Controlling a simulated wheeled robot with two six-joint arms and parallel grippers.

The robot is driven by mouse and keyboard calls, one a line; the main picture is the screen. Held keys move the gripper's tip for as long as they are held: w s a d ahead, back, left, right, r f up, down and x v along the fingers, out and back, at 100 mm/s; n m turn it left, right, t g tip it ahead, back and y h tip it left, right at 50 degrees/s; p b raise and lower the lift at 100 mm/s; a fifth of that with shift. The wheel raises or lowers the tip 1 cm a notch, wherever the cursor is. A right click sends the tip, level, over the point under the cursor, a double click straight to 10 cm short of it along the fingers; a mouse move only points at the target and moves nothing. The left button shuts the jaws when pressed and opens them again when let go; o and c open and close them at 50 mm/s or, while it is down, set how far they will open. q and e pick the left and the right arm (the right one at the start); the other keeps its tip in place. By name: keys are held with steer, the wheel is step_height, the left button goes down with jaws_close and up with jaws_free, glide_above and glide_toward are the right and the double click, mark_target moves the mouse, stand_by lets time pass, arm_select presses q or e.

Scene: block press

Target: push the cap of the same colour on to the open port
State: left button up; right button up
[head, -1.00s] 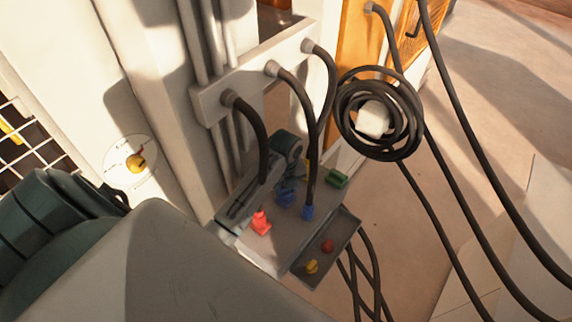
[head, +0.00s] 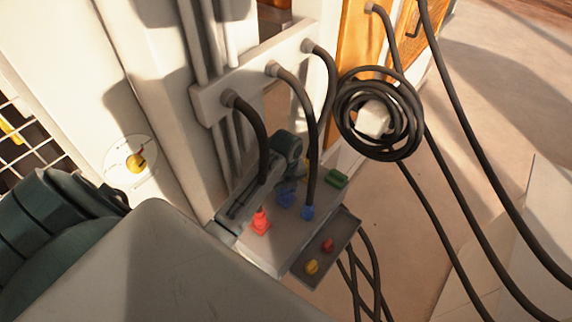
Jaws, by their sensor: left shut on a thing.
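A grey block (head: 262,250) stands below the hoses. On its top are a red piece (head: 260,226) and a blue piece (head: 307,213), each below a dark hose. A green piece (head: 337,179) sits at the far right edge. My left gripper (head: 289,180), grey and dark teal, is over the block, shut on a blue cap (head: 290,187). Another bit of blue (head: 285,200) shows directly under it; I cannot tell whether the two touch or how far the cap is on. The fingertips are partly hidden. My right gripper is not in view.
A dark tray (head: 342,233) at the block's right side holds a red cap (head: 327,246) and a yellow cap (head: 311,267). Dark hoses hang from a white bar (head: 250,75) close around my gripper. A coiled hose (head: 345,120) hangs to the right.

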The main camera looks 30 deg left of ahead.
arm_select(q)
steer(key=shift+f, duration=0.65)
steer(key=o, duration=1.1)
steer(key=shift+c, duration=0.2)
